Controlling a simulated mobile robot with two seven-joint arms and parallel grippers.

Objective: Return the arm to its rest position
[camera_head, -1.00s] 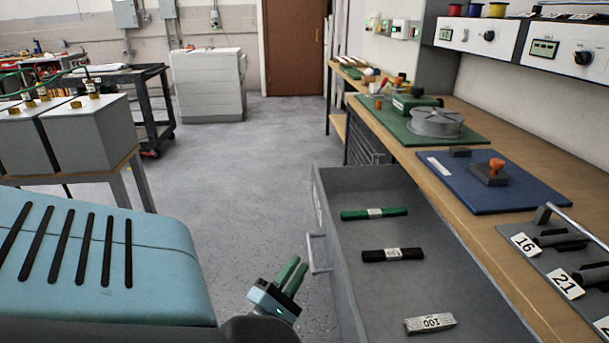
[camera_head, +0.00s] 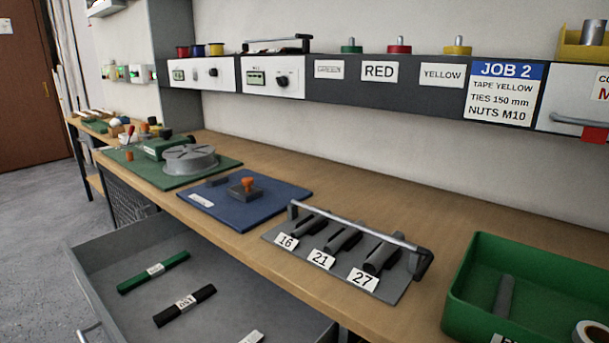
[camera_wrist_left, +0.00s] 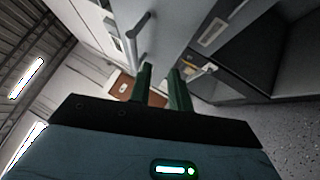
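My left gripper (camera_wrist_left: 162,80) shows in the left wrist view only. Its two green fingers stand apart with a gap between them, and nothing is held in the gap. It is near grey furniture fronts, and a grey bar handle (camera_wrist_left: 131,48) is seen just beyond the fingers to the left. It does not appear to touch them. Neither arm shows in the head view. My right gripper is not in view.
An open grey drawer (camera_head: 100,262) holding bundles of cable ties juts out from the workbench (camera_head: 240,240). On the bench are a blue mat (camera_head: 285,192), a rack with a bar handle (camera_head: 360,235) and a green bin (camera_head: 550,265). Floor at the left is clear.

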